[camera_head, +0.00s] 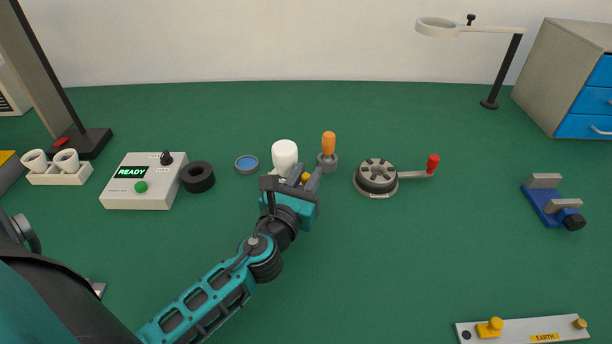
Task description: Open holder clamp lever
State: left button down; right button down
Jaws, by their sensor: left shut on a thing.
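My left gripper (291,184) is in the middle of the table, its fingers pointing away from me. It is shut on a small yellow-tipped piece (305,177), which looks like the holder clamp lever. Only the yellow end shows; the rest of the lever and the holder body are hidden behind the gripper. A white bulb (285,155) stands upright just behind the gripper, its base hidden. My right gripper is not in view.
An orange-handled tool (328,144) stands in a grey base close right of the gripper. A round dark device (376,176) with a red-knobbed crank lies further right. A black ring (198,177), blue disc (247,164) and READY box (143,181) are left. The front middle-right is clear.

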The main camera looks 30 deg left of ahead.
pick_arm(q)
jog(key=c, duration=1.1)
grip_release()
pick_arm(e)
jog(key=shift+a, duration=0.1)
pick_arm(q)
jog(key=s+b, duration=0.1)
jog(key=s, duration=0.3)
jog(key=s+d+b, duration=0.1)
jog(key=s, duration=0.2)
jog(key=s+d+b, duration=0.1)
jog(key=s, duration=0.3)
jog(key=shift+s+f, duration=0.1)
jog(key=shift+s, duration=0.25)
jog(key=shift+s+d, duration=0.1)
jog(key=shift+s, duration=0.35)
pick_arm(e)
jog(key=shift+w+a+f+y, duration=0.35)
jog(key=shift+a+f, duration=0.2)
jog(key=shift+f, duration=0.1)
